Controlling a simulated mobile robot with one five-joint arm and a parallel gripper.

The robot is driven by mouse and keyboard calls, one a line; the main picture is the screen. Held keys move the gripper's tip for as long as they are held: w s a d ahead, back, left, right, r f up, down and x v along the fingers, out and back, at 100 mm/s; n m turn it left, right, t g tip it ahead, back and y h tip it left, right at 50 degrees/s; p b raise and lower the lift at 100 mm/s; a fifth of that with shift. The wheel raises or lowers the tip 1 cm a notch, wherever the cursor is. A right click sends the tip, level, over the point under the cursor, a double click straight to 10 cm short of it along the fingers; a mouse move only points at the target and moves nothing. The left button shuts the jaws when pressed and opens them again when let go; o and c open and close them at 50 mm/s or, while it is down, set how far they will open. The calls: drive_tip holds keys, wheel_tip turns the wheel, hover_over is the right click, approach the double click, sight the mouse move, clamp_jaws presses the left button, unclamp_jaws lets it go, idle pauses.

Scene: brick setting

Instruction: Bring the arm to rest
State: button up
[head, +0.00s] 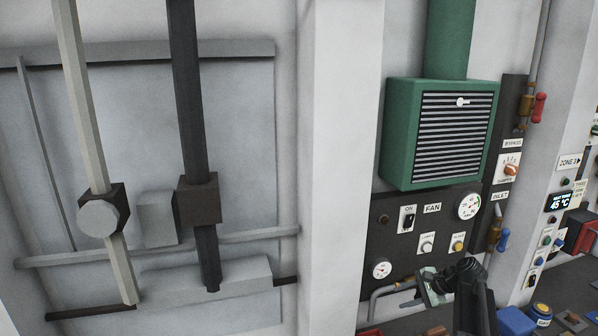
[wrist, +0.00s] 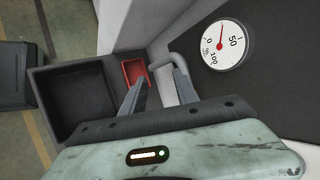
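My arm (head: 472,296) shows at the lower right of the head view, folded in front of the dark fan panel (head: 378,238). In the wrist view my gripper (wrist: 158,88) has its two grey fingers apart, with nothing held between them. A bent grey pipe (wrist: 176,62) shows just beyond the fingers. The pipe's distance from the fingertips is hard to tell. In the head view my gripper's fingers are too small and dark to make out.
A white gauge (wrist: 222,45) is to the right of the fingers. A black tray (wrist: 75,100) and a small red tray (wrist: 135,72) lie to the left. A green louvred box (head: 440,132) hangs above the panel.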

drive_tip(key=s+a+f+n+g+h, duration=0.3)
drive_tip(key=s+a+n, duration=0.5)
drive_tip(key=a, duration=0.2)
drive_tip(key=s+a+f+n+g+h, duration=0.2)
drive_tip(key=s+a+f+n+h, duration=0.2)
drive_tip(key=s+a+n, duration=0.5)
wheel_tip(320, 180, down, 12)
drive_tip(key=m+b, duration=0.2)
drive_tip(key=b, duration=1.1)
drive_tip(key=shift+a+g+y, duration=0.25)
drive_tip(key=shift+g+y, duration=0.05)
drive_tip(key=shift+g, duration=0.1)
drive_tip(key=shift+f, duration=0.1)
idle(1.2)
